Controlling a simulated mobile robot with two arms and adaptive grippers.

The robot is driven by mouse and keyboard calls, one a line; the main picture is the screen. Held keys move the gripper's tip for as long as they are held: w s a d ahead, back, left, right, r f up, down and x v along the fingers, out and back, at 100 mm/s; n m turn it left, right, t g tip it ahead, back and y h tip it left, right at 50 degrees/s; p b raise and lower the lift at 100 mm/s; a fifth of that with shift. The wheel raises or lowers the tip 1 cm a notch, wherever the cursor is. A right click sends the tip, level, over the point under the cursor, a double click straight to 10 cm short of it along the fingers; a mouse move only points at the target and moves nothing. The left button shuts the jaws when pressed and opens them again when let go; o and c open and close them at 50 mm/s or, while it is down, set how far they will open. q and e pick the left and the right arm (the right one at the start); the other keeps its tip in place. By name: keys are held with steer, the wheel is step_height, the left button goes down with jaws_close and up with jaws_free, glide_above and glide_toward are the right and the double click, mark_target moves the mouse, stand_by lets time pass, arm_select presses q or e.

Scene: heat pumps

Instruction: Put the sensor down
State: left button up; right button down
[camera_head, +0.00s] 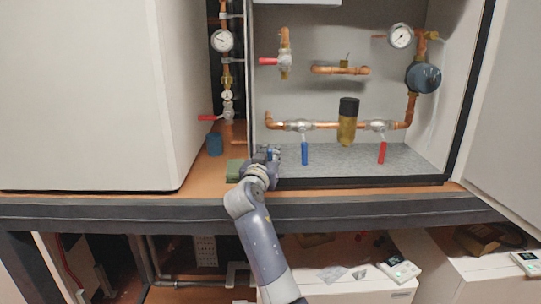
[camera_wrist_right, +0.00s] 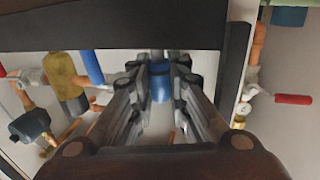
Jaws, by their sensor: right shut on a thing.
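My right gripper (camera_head: 266,154) is at the left front corner of the open cabinet, just above the edge of its grey floor. In the right wrist view its two fingers (camera_wrist_right: 160,88) are closed on a small blue cylindrical thing (camera_wrist_right: 160,82), which I take to be the sensor. In the head view the gripper mostly hides the sensor. I cannot tell whether the sensor touches the surface below it. My left gripper is not in view.
Copper pipes with a blue-handled valve (camera_head: 305,153) and a red-handled valve (camera_head: 382,152) run along the cabinet. A brass filter (camera_head: 347,125) stands between them. A blue cup-like part (camera_head: 215,144) and a green block (camera_head: 235,170) are left of the gripper. The grey cabinet floor (camera_head: 345,163) is largely clear.

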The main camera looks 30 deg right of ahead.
steer(key=shift+f+b, duration=0.7)
steer(key=c, duration=1.5)
jaws_free()
steer(key=shift+r, duration=0.1)
steer(key=shift+o, duration=0.2)
steer(key=shift+s+d, duration=0.1)
steer(key=shift+d, duration=0.05)
steer(key=shift+a, duration=0.2)
steer(key=v, duration=1.1)
steer(key=shift+s, duration=0.4)
steer(key=shift+a, duration=0.1)
